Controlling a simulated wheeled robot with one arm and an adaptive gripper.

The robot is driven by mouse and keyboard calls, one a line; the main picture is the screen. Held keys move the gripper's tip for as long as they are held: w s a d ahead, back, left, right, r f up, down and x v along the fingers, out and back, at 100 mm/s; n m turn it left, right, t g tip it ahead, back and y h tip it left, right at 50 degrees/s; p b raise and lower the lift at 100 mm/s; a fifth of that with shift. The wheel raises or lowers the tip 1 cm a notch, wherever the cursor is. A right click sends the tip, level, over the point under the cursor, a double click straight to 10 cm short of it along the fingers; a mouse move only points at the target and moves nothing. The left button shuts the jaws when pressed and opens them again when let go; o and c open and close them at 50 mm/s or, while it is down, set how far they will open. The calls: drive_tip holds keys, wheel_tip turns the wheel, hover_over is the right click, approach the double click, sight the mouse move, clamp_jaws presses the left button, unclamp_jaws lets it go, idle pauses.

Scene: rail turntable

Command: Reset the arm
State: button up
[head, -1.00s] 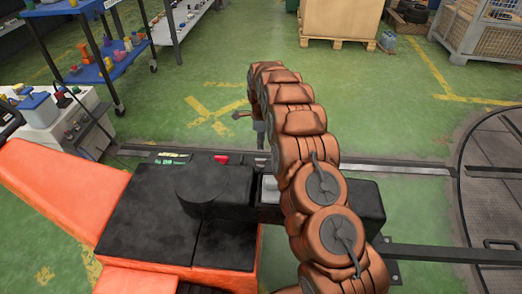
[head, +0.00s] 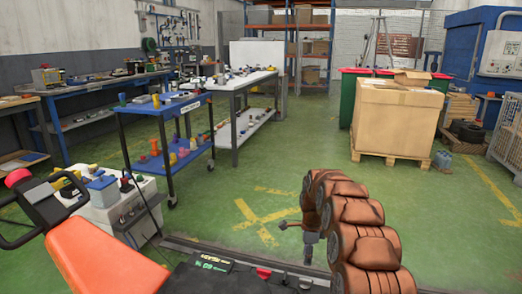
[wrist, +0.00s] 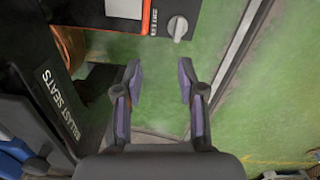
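My arm, copper-brown and segmented, rises from the bottom right of the head view and curls over at its top. My gripper (head: 311,238) hangs at its end, small and dark, above the green floor. In the wrist view my gripper (wrist: 160,82) shows two purple-padded fingers spread well apart. Nothing lies between them but the green floor below.
A blue cart (head: 165,130) with small coloured items and a white machine (head: 110,205) stand at the left. A cardboard box (head: 397,115) on a pallet stands at the back right. A floor rail (head: 240,258) crosses the front. Green floor is open in the middle.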

drive_tip(key=s+a+r+n+g, duration=0.1)
drive_tip(key=s+r+n, duration=0.5)
drive_tip(key=s, duration=0.5)
drive_tip(key=s+a+r+n, duration=0.1)
drive_tip(key=s+r+n, duration=0.3)
drive_tip(key=s+r, duration=0.55)
drive_tip(key=s+d+n+g, duration=0.2)
drive_tip(key=s+n, duration=0.7)
drive_tip(key=s, duration=2)
wheel_tip(320, 180, up, 23)
drive_tip(key=s+d+t+p, duration=0.1)
drive_tip(key=p, duration=2.1)
drive_tip(key=shift+s+n+p, duration=0.25)
drive_tip(key=shift+n+p, duration=0.05)
drive_tip(key=shift+p, duration=0.1)
